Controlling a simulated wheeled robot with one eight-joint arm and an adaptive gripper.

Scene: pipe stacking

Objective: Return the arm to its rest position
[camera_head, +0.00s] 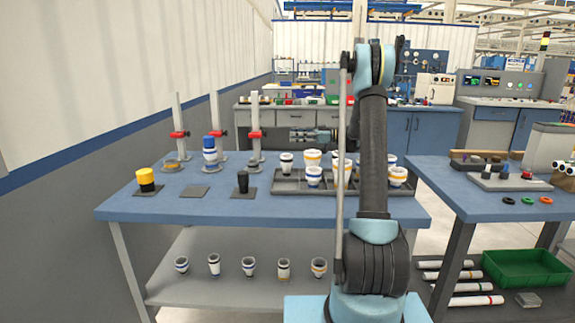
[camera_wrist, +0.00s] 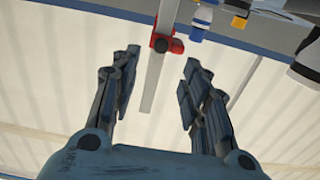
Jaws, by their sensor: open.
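My gripper (camera_head: 294,135) is above the back of the blue table (camera_head: 200,207), pointing left, with my arm rising in front of the table. In the wrist view my gripper (camera_wrist: 161,60) has its two fingers spread apart with nothing held between them. A grey post (camera_wrist: 153,78) with a red clamp (camera_wrist: 166,44) shows beyond the fingers there, and the view looks upside down. My gripper appears clear of the table and of the pipe pieces. My arm hides part of the tray (camera_head: 283,187).
The tray holds several white pipe pieces. Posts with red clamps (camera_head: 254,134) stand at the back left, near a blue-and-white stack (camera_head: 210,150). A yellow-topped piece (camera_head: 146,176) and a black piece (camera_head: 243,182) stand in front. A second table (camera_head: 460,200) is at right.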

